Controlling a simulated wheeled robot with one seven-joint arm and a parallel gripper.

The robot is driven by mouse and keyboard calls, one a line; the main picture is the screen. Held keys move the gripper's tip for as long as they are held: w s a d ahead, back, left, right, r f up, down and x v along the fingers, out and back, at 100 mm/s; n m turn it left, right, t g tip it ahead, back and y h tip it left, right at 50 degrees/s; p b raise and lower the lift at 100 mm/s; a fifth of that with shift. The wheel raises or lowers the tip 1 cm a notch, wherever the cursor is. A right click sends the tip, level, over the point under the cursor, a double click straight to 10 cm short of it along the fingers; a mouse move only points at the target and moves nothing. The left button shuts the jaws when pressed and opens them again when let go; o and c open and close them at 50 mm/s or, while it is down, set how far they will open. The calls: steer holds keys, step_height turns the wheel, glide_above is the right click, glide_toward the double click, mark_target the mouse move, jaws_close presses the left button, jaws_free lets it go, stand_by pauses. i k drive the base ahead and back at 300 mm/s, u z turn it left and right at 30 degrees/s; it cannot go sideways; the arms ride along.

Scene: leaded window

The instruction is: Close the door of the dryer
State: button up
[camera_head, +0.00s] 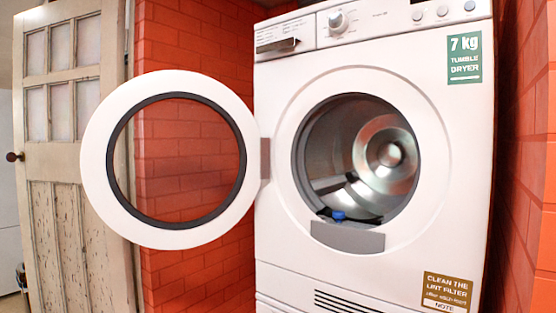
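The white tumble dryer (465,130) stands upright in the right half of the head view. Its round door (98,160), a white ring with a dark inner seal and a clear middle, is swung wide open to the left. The door hangs on a grey hinge (265,158) at the left side of the opening. The metal drum (330,150) is exposed, with a small blue item (338,215) at its lower front edge. My gripper is not in view.
Red brick walls stand behind the door (190,60) and to the right of the dryer (525,150). A worn wooden room door (60,190) with glass panes is behind the dryer door at left. A grey strip (347,238) lies below the drum opening.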

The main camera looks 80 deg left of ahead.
mark_target(104, 127)
steer(key=u, duration=4)
steer(key=i, duration=3.15)
steer(key=z, duration=3.25)
